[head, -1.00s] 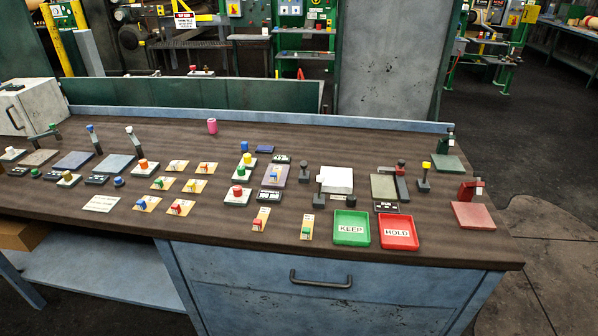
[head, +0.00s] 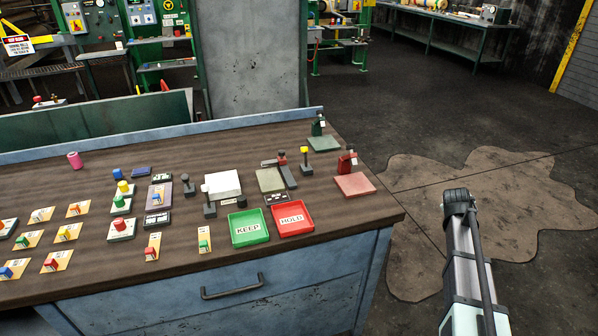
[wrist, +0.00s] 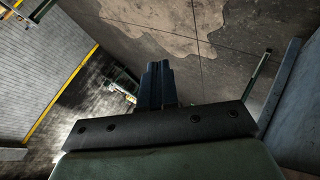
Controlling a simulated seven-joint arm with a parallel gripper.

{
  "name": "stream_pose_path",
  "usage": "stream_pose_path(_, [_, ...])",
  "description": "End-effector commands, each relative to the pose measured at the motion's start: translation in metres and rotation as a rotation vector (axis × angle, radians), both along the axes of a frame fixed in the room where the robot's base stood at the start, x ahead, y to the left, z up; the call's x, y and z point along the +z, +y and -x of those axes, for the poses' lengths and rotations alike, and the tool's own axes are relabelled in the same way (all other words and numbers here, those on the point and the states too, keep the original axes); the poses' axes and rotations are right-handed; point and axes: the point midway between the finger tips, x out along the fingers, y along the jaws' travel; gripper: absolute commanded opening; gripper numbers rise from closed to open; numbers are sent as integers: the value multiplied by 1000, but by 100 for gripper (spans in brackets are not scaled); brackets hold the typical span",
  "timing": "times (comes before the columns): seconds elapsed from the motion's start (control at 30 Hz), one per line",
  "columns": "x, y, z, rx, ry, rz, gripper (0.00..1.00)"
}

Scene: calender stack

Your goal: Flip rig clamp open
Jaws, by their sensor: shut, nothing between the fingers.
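Several clamp-like fixtures stand at the right end of the bench; I cannot tell which is the rig clamp. A white block (head: 223,184) sits between dark upright posts (head: 208,206). Beside it an olive plate (head: 269,181) has a dark lever arm (head: 287,176) along its right side. A green fixture (head: 318,127) stands at a green plate (head: 324,144), and a red one (head: 346,163) at a red plate (head: 355,186). My gripper (wrist: 157,85) shows in the wrist view, shut and empty, over the floor away from the bench.
The green KEEP tray (head: 248,228) and red HOLD tray (head: 293,219) lie near the bench's front edge. My arm is right of the bench (head: 130,265), over open floor.

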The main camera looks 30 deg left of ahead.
Motion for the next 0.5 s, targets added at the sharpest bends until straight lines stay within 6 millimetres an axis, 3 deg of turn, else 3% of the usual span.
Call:
stream_pose_path(0.03, [21,6,-11,17,-31,13,0])
stream_pose_path(0.27, [111,41,-41,113,-162,98,0])
stream_pose_path(0.37, [153,66,-49,171,-217,151,0])
stream_pose_path(0.5, [204,123,-47,283,-281,258,0])
